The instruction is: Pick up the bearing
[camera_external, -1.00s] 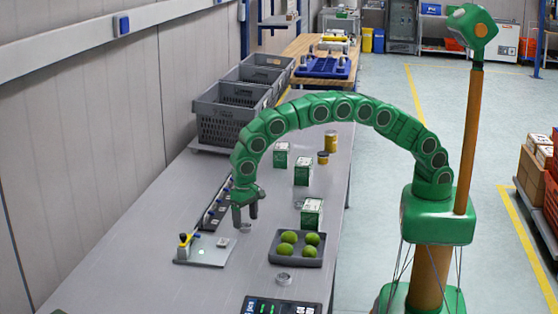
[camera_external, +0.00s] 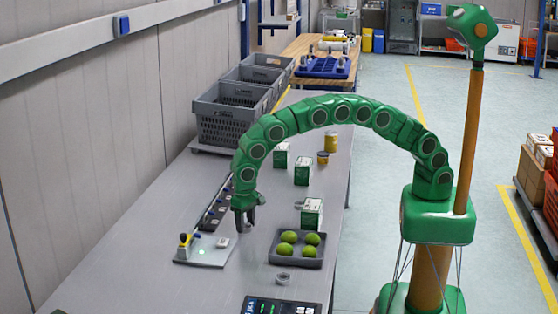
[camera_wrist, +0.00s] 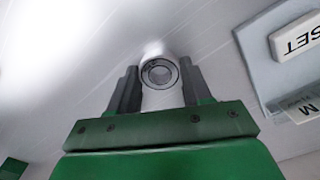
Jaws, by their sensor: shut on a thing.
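The bearing (camera_wrist: 160,73) is a small silver ring with a dark inner rim. In the wrist view it sits between the fingertips of my gripper (camera_wrist: 158,68), its open face toward the camera. My gripper is shut on it. In the external view, my gripper (camera_external: 245,226) points down at the grey table, just behind the light plate with the yellow-topped device. The fingers largely hide the bearing there, and I cannot tell whether it touches the table.
The light plate (camera_external: 212,256) stands close in front of my gripper; a white "SET" block (camera_wrist: 296,38) shows in the wrist view. A dark tray (camera_external: 296,262) of green fruit is to the right. Another metal ring (camera_external: 283,277) lies nearer. Grey crates (camera_external: 222,127) stand behind.

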